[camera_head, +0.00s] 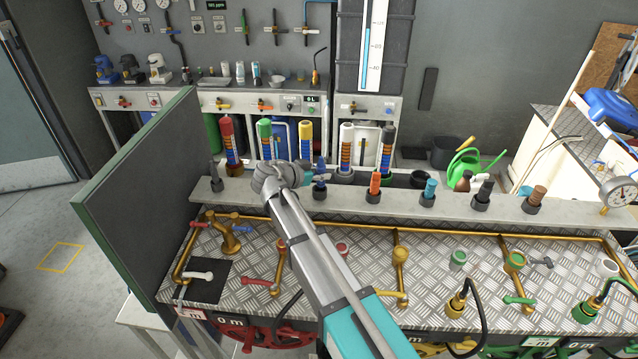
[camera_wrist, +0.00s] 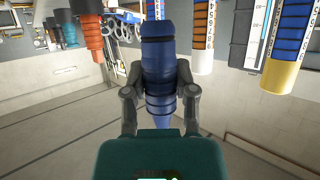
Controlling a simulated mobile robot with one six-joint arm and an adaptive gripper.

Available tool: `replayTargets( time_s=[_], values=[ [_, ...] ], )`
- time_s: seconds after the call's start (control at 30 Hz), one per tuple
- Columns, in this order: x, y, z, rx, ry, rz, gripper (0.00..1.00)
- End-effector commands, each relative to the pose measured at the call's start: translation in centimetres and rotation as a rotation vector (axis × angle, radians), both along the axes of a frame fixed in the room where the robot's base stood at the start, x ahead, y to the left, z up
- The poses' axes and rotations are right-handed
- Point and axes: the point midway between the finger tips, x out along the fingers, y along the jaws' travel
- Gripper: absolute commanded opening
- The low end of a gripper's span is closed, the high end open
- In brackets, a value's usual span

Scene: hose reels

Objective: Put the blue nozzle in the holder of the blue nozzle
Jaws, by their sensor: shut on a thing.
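My gripper (camera_head: 308,176) is shut on the dark blue nozzle (camera_wrist: 164,65); a finger lies on each side of its ribbed body in the wrist view. In the head view a small part of the blue nozzle (camera_head: 321,163) shows beyond my fingers, over the grey shelf. A black holder (camera_head: 319,193) with dark blue on it stands on the shelf just below and right of my gripper. I cannot tell whether the held nozzle touches this holder. My gripper and wrist hide part of the nozzle in the head view.
The shelf also carries an orange nozzle (camera_head: 375,183), a light blue nozzle (camera_head: 430,188), a black nozzle (camera_head: 484,190) and a brown nozzle (camera_head: 537,194). Tall coloured columns, such as a red one (camera_head: 228,135), stand behind. A green-edged panel (camera_head: 140,165) rises at left.

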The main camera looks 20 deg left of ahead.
Motion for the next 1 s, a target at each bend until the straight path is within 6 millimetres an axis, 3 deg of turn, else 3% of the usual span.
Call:
replayTargets(
  time_s=[0.5,1.0],
  values=[
    [0.6,0.6,-3.7,0.0,0.0,0.001,0.0],
    [0.5,0.6,-4.0,0.0,0.0,0.001,0.0]
  ],
)
